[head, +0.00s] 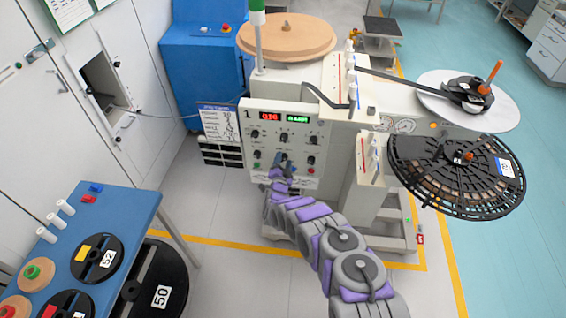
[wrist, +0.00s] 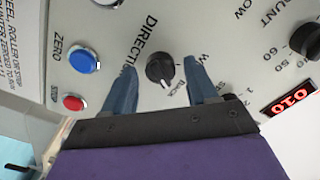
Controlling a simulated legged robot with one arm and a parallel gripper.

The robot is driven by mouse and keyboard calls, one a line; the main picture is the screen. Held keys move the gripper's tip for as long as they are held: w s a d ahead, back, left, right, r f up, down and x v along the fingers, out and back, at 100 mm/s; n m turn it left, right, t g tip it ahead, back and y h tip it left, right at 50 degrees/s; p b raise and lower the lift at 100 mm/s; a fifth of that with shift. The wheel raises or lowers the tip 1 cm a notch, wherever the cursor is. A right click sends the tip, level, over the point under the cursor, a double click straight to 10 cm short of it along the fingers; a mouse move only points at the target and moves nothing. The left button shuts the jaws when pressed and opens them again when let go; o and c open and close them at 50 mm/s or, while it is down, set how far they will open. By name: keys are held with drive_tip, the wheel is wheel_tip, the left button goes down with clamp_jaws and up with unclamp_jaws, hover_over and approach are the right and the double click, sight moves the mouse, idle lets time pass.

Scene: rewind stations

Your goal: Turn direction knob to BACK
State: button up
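The direction knob (wrist: 160,70) is small, round and black on the light control panel (head: 318,132). In the wrist view the letters "DIRECTI" show above and left of it, and a label that seems to read "BACK" is at its lower right. My gripper (wrist: 161,66) is open, one blue-grey finger on each side of the knob, with visible gaps on both sides. In the head view my gripper (head: 284,162) is at the lower middle of the panel and hides the knob.
A blue button (wrist: 83,61) and a red button (wrist: 74,103) are left of the knob in the wrist view. Other black knobs and a red display (wrist: 292,97) lie to the right. A blue table with reels (head: 130,205) stands left of my arm.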

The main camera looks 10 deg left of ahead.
drive_tip(key=shift+s, duration=0.15)
drive_tip(key=s+p, duration=0.1)
drive_tip(key=s, duration=0.4)
drive_tip(key=s+p, duration=0.1)
drive_tip(key=s, duration=0.5)
drive_tip(key=s+p, duration=0.1)
drive_tip(key=s, duration=0.5)
drive_tip(key=shift+a+p, duration=0.3)
